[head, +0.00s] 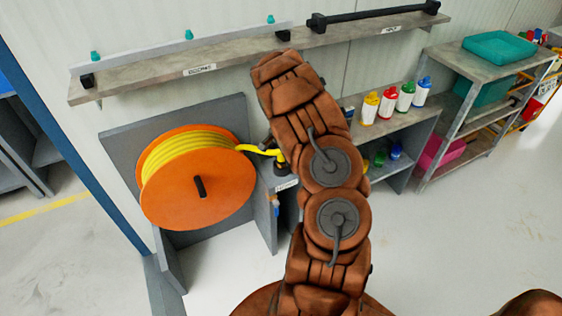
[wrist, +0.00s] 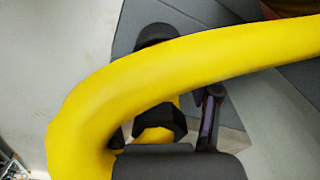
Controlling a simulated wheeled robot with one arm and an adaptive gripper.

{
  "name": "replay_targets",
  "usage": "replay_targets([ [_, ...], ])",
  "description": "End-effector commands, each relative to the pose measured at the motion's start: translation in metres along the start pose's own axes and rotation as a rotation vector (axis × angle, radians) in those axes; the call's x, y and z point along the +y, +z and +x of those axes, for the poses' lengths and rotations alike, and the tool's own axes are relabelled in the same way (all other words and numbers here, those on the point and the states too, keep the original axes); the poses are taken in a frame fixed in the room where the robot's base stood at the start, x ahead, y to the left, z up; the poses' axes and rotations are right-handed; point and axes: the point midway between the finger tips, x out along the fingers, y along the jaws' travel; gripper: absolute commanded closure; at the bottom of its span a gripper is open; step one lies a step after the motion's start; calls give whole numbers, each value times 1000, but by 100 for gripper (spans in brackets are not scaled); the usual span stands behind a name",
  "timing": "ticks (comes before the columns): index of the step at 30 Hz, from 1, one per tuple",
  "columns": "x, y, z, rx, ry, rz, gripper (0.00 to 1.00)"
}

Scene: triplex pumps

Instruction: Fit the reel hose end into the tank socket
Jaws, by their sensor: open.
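The yellow hose (head: 205,142) is wound on an orange reel (head: 197,190) at left in the head view. Its free length runs right to a dark fitting (head: 281,167) above a small labelled ledge, partly behind my arm. In the wrist view the hose (wrist: 200,65) crosses the picture close up and bends down at the left. A black faceted collar (wrist: 160,122) with yellow on it shows beneath the bend. My gripper (wrist: 165,100) is open around this area, with dark parts above and below the hose. Contact cannot be told. I cannot make out the tank socket for certain.
A grey panel (head: 120,150) stands behind the reel. A long wall shelf (head: 225,68) runs above it, with a black bar (head: 372,16) on top. Coloured bottles (head: 387,102) stand on a shelf right of my arm. The floor (head: 460,240) at right is clear.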

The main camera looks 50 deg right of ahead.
Motion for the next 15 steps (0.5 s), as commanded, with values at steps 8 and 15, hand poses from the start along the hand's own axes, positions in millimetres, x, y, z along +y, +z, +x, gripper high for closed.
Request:
replay_targets([
  [8,0,0,0,0,0,0,47],
  [15,0,0,0,0,0,0,72],
])
